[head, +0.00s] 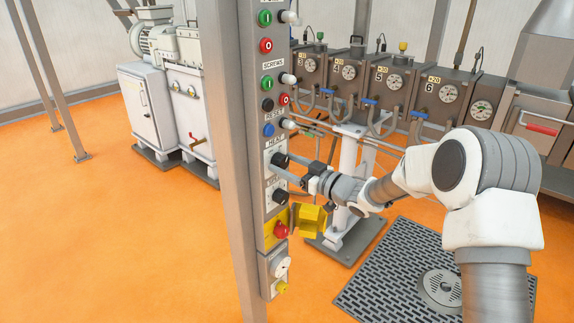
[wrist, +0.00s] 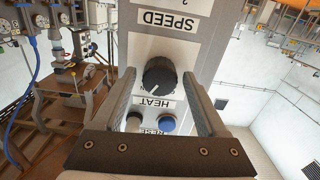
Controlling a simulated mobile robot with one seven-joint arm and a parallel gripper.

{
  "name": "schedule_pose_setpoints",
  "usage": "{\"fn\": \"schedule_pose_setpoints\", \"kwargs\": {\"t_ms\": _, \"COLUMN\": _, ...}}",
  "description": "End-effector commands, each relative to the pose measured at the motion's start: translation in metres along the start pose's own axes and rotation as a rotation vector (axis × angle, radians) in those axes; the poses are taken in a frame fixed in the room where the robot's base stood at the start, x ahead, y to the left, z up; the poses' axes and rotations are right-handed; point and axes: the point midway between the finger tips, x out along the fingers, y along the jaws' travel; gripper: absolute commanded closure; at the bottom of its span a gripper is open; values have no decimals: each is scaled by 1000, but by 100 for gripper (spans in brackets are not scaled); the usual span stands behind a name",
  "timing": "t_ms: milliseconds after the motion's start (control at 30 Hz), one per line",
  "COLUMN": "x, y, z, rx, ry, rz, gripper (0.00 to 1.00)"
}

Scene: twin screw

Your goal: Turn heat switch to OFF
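The heat switch is a round black knob (head: 280,159) on the grey panel of the upright control post, under the HEAT label. In the wrist view, which is upside down, the knob (wrist: 159,75) sits above its HEAT label, with a pale pointer mark toward its lower left. My gripper (head: 272,168) comes in from the right, its fingertips close to the panel. In the wrist view my gripper (wrist: 158,76) is open, one finger on each side of the knob with visible gaps. I cannot tell whether the fingertips reach past the knob's face.
The SPEED knob (head: 280,196) is just below, and a blue RESET button (head: 268,130) just above. A yellow guard (head: 308,220) projects beside a red button (head: 281,231) lower down. Gauged machinery (head: 395,80) stands behind my arm. Open orange floor (head: 110,245) lies left of the post.

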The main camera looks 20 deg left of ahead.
Motion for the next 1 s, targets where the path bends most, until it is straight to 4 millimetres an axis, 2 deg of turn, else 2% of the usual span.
{"fn": "schedule_pose_setpoints", "kwargs": {"t_ms": 33, "x": 0, "y": 0, "z": 0, "rx": 0, "ry": 0, "rz": 0, "gripper": 36}}
{"fn": "schedule_pose_setpoints", "kwargs": {"t_ms": 300, "x": 0, "y": 0, "z": 0, "rx": 0, "ry": 0, "rz": 0, "gripper": 85}}
{"fn": "schedule_pose_setpoints", "kwargs": {"t_ms": 400, "x": 0, "y": 0, "z": 0, "rx": 0, "ry": 0, "rz": 0, "gripper": 100}}
{"fn": "schedule_pose_setpoints", "kwargs": {"t_ms": 767, "x": 0, "y": 0, "z": 3, "rx": -59, "ry": 1, "rz": 0, "gripper": 100}}
{"fn": "schedule_pose_setpoints", "kwargs": {"t_ms": 1000, "x": 0, "y": 0, "z": 5, "rx": -221, "ry": 1, "rz": -1, "gripper": 100}}
